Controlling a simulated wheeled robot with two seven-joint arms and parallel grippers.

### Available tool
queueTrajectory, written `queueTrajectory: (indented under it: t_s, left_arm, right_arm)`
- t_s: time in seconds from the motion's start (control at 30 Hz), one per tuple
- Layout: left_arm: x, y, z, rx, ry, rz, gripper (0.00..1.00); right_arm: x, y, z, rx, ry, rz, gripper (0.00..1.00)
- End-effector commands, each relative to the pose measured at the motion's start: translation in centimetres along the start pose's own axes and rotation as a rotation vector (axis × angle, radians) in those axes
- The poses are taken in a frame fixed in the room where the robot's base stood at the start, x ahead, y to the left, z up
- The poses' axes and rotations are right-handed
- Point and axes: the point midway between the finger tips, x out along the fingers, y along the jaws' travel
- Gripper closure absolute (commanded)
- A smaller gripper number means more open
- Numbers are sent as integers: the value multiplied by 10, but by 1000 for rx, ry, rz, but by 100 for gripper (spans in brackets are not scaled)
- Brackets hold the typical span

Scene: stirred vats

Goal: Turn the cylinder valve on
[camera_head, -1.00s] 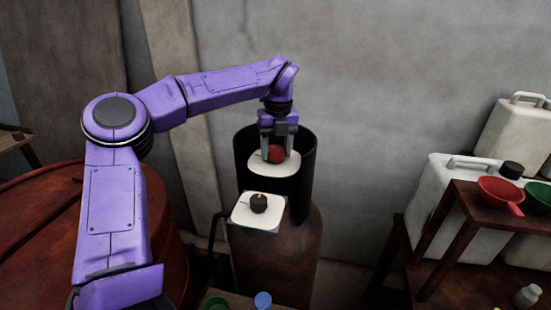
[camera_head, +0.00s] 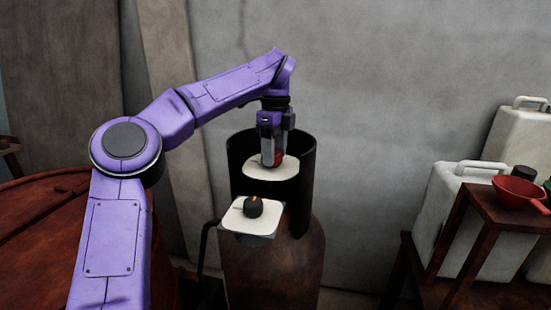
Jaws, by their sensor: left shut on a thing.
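The gas cylinder (camera_head: 272,262) is a rusty brown upright body with a dark, open-fronted collar (camera_head: 307,180) around its top. Inside the collar, a red valve knob (camera_head: 279,158) sits over a white plate (camera_head: 258,172). My left gripper (camera_head: 274,160) points down into the collar and is shut on the red knob, with its fingers hiding much of it. A black knob with an orange mark (camera_head: 253,207) sits on a second white plate (camera_head: 236,221) in front of the collar. My right gripper is not in view.
A rusty round vat (camera_head: 40,240) fills the left side, below my left arm. At the right, a brown stand (camera_head: 490,201) holds a red funnel or scoop (camera_head: 519,190), with white jerrycans (camera_head: 448,190) around it. A grey wall stands close behind the cylinder.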

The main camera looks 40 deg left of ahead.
Motion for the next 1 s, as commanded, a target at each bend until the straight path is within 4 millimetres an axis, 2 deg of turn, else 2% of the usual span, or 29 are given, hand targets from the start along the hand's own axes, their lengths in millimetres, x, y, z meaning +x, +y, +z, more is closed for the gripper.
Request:
queueTrajectory:
  t_s: [0.2, 0.73, 0.77, 0.8, 0.83, 1.0]
  left_arm:
    - [3, -1, 3, -67, -3, 0, 75]
    - [3, -1, 3, -89, -1, 4, 75]
    - [3, -1, 3, -89, -1, 5, 38]
    - [3, -1, 3, -89, -1, 5, 25]
    - [3, -1, 2, -88, 0, 5, 19]
    - [2, -1, 0, -83, 1, 4, 19]
  right_arm:
    - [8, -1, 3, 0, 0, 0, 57]
    - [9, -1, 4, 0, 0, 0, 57]
    - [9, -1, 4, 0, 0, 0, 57]
    - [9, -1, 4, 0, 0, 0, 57]
    - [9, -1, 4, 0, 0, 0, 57]
    - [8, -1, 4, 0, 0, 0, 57]
